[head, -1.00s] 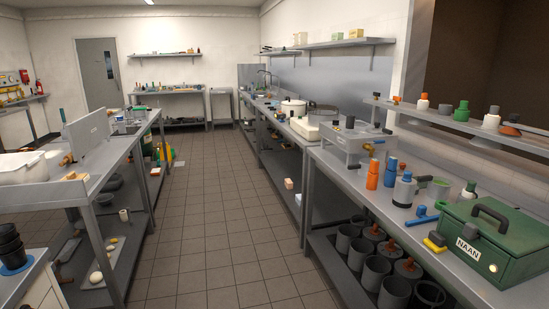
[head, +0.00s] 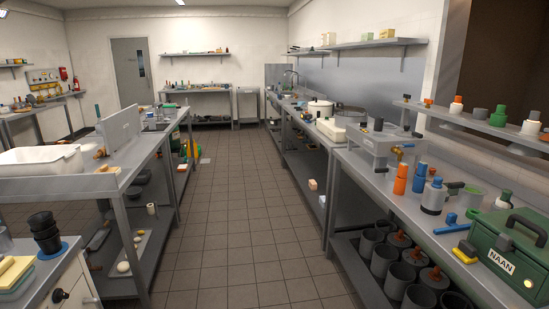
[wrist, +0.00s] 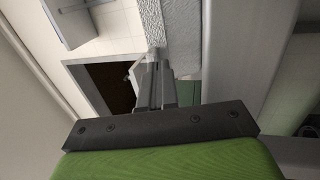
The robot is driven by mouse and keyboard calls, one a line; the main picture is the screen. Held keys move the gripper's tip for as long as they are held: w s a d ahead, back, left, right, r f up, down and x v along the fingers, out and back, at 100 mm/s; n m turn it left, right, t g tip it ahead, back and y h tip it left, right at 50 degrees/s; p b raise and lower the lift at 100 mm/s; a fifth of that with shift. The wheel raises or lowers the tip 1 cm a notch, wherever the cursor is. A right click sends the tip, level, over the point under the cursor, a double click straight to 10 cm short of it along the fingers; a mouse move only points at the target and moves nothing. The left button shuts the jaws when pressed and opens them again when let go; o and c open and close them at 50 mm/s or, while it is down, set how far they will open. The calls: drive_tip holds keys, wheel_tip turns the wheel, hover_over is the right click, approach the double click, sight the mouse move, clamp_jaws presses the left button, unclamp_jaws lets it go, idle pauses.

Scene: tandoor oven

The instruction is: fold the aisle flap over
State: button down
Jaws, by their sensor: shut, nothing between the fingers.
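A grey flat panel (head: 120,128) stands upright on the left steel counter (head: 80,186), beside the aisle. It looks like the aisle flap, but its hinge cannot be made out. My gripper (wrist: 157,65) shows only in the wrist view. Its two grey fingers are together with nothing between them, beyond a dark plate and green housing. The wrist view shows pale tiles, walls and a dark opening past the fingers. The upright panel cannot be picked out there, and my gripper is not in the head view.
The tiled aisle floor (head: 222,220) is clear between the counters. A white tub (head: 40,160) sits on the left counter near the panel. Black cups (head: 45,232) stand at the near left. A green NAAN box (head: 508,252) and bottles crowd the right counter.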

idle(0.4)
drive_tip(key=shift+r+p, duration=0.55)
drive_tip(key=shift+r, duration=0.2)
drive_tip(key=shift+d+f, duration=0.1)
drive_tip(key=shift+d+r+p, duration=0.15)
drive_tip(key=shift+r+p, duration=0.3)
drive_tip(key=shift+r, duration=0.3)
drive_tip(key=shift+d+r+p, duration=0.3)
drive_tip(key=shift+r+p, duration=0.2)
drive_tip(key=shift+d, duration=0.1)
